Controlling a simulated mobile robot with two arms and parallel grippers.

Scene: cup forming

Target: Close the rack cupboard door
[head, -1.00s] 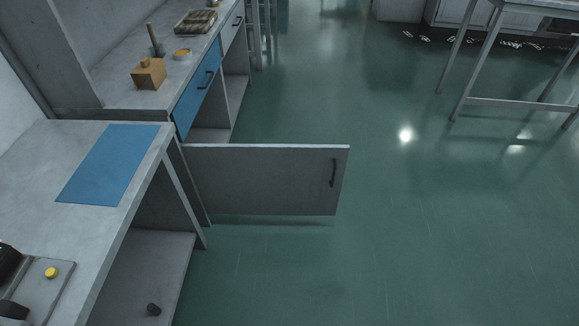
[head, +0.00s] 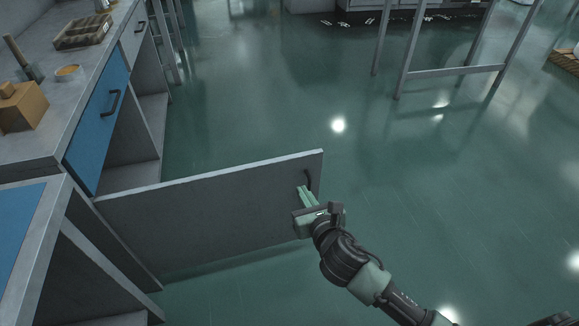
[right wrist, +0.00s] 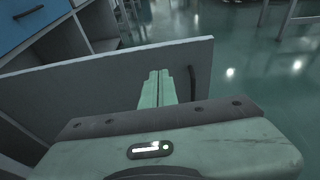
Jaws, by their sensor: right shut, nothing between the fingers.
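The grey cupboard door (head: 210,215) stands wide open, jutting out from the counter over the green floor. Its dark handle (head: 308,180) is near the free upper right corner. My right gripper (head: 304,190) is shut and empty, in front of the door's face close to the handle. In the right wrist view the shut green fingers (right wrist: 158,80) point at the door (right wrist: 110,82), left of the handle (right wrist: 192,82). Whether the fingertips touch the door I cannot tell. My left gripper is not in view.
The counter (head: 60,150) with a blue drawer front (head: 98,120) and open shelves runs along the left. A wooden block (head: 20,106) and a tray (head: 83,32) stand on it. A metal-legged table (head: 455,70) stands at the back right. The floor right of the door is clear.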

